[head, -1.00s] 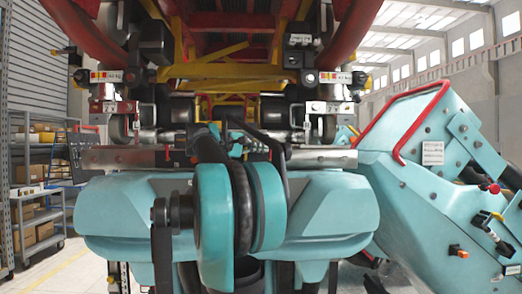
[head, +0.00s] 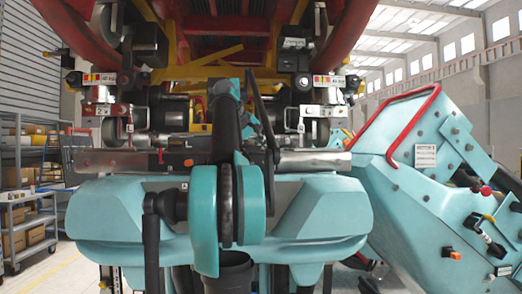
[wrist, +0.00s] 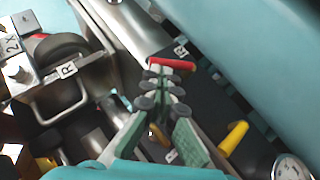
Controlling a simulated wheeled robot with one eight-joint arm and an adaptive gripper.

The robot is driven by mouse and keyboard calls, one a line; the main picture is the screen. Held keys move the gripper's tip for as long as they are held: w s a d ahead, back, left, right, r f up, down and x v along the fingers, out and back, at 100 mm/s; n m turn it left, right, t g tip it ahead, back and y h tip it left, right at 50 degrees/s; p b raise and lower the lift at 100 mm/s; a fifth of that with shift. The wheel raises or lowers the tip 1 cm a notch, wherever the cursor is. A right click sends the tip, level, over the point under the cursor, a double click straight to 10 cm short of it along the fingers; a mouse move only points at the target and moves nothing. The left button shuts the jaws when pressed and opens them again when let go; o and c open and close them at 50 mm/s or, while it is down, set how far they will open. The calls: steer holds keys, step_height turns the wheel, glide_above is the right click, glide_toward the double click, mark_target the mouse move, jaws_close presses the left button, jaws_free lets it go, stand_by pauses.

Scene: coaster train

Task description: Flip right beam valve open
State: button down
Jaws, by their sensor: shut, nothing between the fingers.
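In the wrist view my gripper (wrist: 165,75) has its green-padded fingers brought together, with nothing between them. The tips are right at a short red handle (wrist: 174,63), which lies across the picture just beyond them; I cannot tell whether they touch it. A label marked R (wrist: 181,51) sits beside the red handle. A yellow lever (wrist: 233,138) sticks up to the right of the fingers, with another R label (wrist: 171,156) lower down. I cannot tell for sure which of the two is the right beam valve. In the head view my own arm hides the fingertips.
A metal beam (head: 310,161) crosses in front of the red and yellow coaster train (head: 215,50). A teal cabinet (head: 420,190) with a red rail stands at the right. In the wrist view a gauge (wrist: 291,168) is at the lower right and a metal loop (wrist: 62,105) at the left.

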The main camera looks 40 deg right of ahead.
mark_target(274, 151)
steer(key=d+y, duration=0.1)
steer(key=s+m+t+y, duration=0.1)
steer(key=y, duration=0.1)
steer(key=shift+d+f, duration=0.15)
steer(key=shift+d, duration=0.25)
steer(key=shift+s+d+f+m+t+y, duration=0.15)
steer(key=shift+d+m+t+y, duration=0.1)
steer(key=shift+t+y, duration=0.15)
steer(key=shift+s+d+f+m+t+y, duration=0.1)
steer(key=shift+s+d+m+t+y, duration=0.15)
steer(key=shift+y, duration=0.25)
steer(key=shift+f, duration=0.15)
steer(key=shift+r, duration=0.8)
steer(key=s+a+r, duration=0.4)
steer(key=s+a, duration=0.5)
steer(key=a, duration=0.2)
steer(key=shift+s+a, duration=0.2)
steer(key=shift+s, duration=0.1)
